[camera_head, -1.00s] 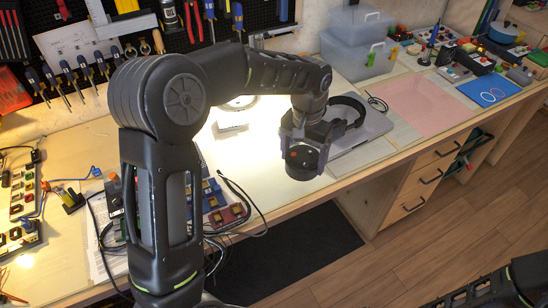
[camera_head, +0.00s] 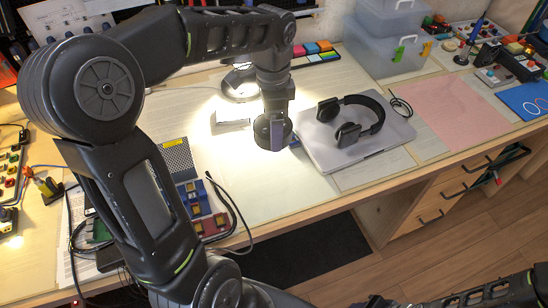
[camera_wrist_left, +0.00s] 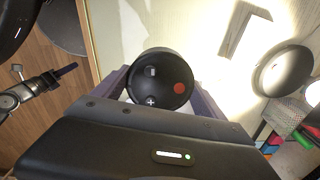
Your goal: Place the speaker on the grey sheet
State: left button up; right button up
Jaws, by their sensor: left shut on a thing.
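The speaker (camera_head: 262,129) is a short black cylinder; in the left wrist view its round top (camera_wrist_left: 160,82) shows a red dot and pale marks. My left gripper (camera_head: 276,132) points down and is shut on it, with a purple-grey finger on each side. It is over the pale greyish sheet (camera_head: 245,185) on the bench, left of the laptop. I cannot tell whether the speaker touches the sheet. My right arm shows at the lower right of the head view; its gripper is not clear there. A small arm end in the left wrist view (camera_wrist_left: 45,85) is hard to read.
Headphones (camera_head: 372,104) lie on a closed silver laptop (camera_head: 335,152) just right of the speaker. A lit lamp base (camera_head: 240,84) and a white block (camera_head: 232,116) are behind. A pink sheet (camera_head: 450,110) is further right. Cables and boards lie at left.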

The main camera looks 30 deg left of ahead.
pick_arm(q)
jog(key=shift+f, duration=2.25)
jog(key=shift+f, duration=2.5)
jog(key=shift+f, duration=0.1)
jog(key=shift+f+b, duration=0.15)
jog(key=shift+b, duration=0.2)
jog(key=o, duration=1.6)
notch_tip(320, 180, up, 12)
jog(key=shift+r+p, duration=0.25)
jog(key=shift+p, duration=0.3)
